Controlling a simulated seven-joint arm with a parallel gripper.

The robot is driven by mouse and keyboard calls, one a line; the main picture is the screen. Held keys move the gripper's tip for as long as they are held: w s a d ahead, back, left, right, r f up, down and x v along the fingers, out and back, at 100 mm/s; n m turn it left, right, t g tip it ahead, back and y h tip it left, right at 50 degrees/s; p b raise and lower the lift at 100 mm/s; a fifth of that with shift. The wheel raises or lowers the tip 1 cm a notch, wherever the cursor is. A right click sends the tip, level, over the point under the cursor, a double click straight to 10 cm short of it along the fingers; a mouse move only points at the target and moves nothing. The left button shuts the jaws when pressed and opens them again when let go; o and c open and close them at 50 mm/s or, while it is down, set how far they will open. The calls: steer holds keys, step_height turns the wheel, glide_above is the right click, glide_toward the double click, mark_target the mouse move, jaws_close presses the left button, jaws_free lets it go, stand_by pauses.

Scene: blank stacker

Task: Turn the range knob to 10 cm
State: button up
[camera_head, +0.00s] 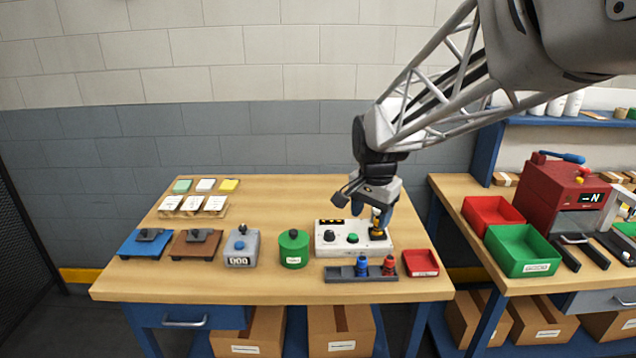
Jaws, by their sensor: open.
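A white control box (366,247) stands on the wooden table. It has a dark round knob (330,237) at its left, a green button (353,239) in the middle and a small dark display with yellow marks (329,222) at the back left. A black and yellow upright part (377,228) stands at its right end. I cannot read any range marking or tell which way the knob points. My gripper (372,211) is open above the right half of the box, close to the upright part; contact cannot be told. It is to the right of the dark knob.
In front of the box lies a dark rack (345,273) with a blue and a red piece. A red tray (421,263) is at the right, a green cylinder (293,250) and a grey counter device (242,247) at the left. The table's back middle is clear.

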steer(key=w+a+f+m, duration=0.2)
steer(key=w+a+f, duration=0.15)
steer(key=w, duration=0.55)
steer(key=m+g, duration=0.1)
steer(key=m, duration=0.3)
glide_above(329, 232)
step_height(329, 232, down, 7)
steer(key=shift+f, duration=0.2)
steer(key=shift+f, duration=0.1)
steer(key=shift+f, duration=3.8)
steer(key=shift+n, duration=0.3)
steer(key=c, duration=0.9)
